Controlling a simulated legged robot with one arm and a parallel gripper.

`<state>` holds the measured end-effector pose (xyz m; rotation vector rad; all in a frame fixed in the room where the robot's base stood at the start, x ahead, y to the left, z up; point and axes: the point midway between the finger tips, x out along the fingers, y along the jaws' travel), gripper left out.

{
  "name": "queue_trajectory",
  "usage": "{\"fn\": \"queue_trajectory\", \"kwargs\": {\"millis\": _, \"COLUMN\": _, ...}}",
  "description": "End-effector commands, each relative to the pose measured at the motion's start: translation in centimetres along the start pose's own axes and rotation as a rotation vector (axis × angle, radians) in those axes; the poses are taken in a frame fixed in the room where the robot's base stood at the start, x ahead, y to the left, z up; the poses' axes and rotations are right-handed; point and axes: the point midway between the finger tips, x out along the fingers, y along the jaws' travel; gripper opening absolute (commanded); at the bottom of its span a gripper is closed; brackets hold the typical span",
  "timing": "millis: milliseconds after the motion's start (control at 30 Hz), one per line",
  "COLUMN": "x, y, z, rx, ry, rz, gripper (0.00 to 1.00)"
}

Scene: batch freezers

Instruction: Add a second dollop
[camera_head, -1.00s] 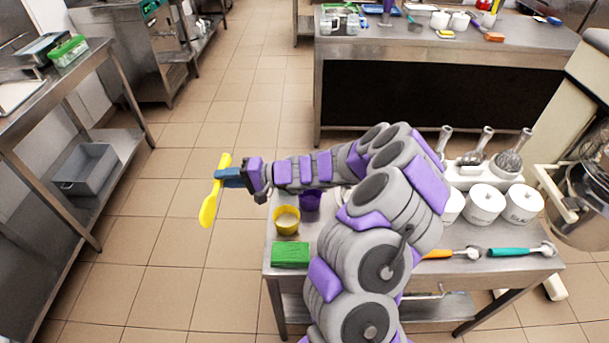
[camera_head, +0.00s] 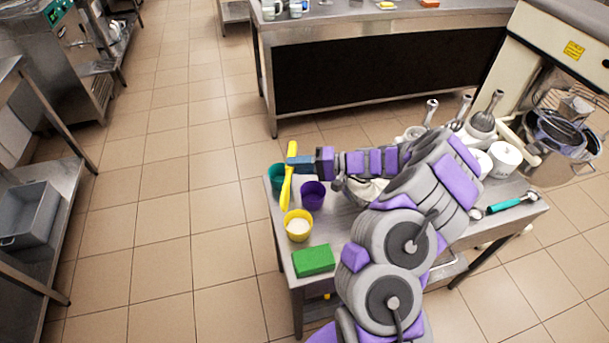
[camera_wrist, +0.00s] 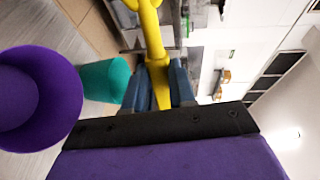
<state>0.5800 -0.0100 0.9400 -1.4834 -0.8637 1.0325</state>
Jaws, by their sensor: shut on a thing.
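My gripper (camera_head: 293,162) is shut on a yellow spoon-like tool (camera_head: 286,190). The tool's wide end points down and its handle sticks up above the fingers. In the wrist view the tool (camera_wrist: 155,50) is clamped between the blue fingers (camera_wrist: 160,85). In the head view its lower end appears beside the rim of a yellow cup (camera_head: 298,237) with white content (camera_head: 298,226). I cannot tell whether it is over the cup or what it carries. A purple cup (camera_head: 312,195) and a teal cup (camera_head: 274,180) stand behind; both also show in the wrist view.
A green block (camera_head: 313,260) lies at the steel table's (camera_head: 282,258) front left. My arm covers the table's middle. White tubs (camera_head: 504,157), upright scoops (camera_head: 487,112) and a teal-handled scoop (camera_head: 512,203) are at the right. A grey bin (camera_head: 28,212) sits on a shelf at the left.

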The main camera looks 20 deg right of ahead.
Motion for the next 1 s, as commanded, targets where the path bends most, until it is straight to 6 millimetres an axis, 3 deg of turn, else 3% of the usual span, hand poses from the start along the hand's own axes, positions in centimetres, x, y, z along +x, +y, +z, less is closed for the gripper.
{"fn": "queue_trajectory", "kwargs": {"millis": 100, "x": -0.4, "y": 2.0, "z": 0.8, "rx": -0.003, "ry": -0.093, "rz": 0.013, "gripper": 0.0}}
{"fn": "queue_trajectory", "kwargs": {"millis": 300, "x": -0.5, "y": 2.9, "z": 1.8, "rx": -0.006, "ry": -0.163, "rz": 0.021, "gripper": 0.0}}
{"fn": "queue_trajectory", "kwargs": {"millis": 567, "x": -0.2, "y": 2.6, "z": 2.1, "rx": -0.019, "ry": -0.178, "rz": 0.086, "gripper": 0.0}}
{"fn": "queue_trajectory", "kwargs": {"millis": 1000, "x": -0.2, "y": 1.4, "z": 2.0, "rx": -0.089, "ry": -0.173, "rz": 0.43, "gripper": 0.0}}
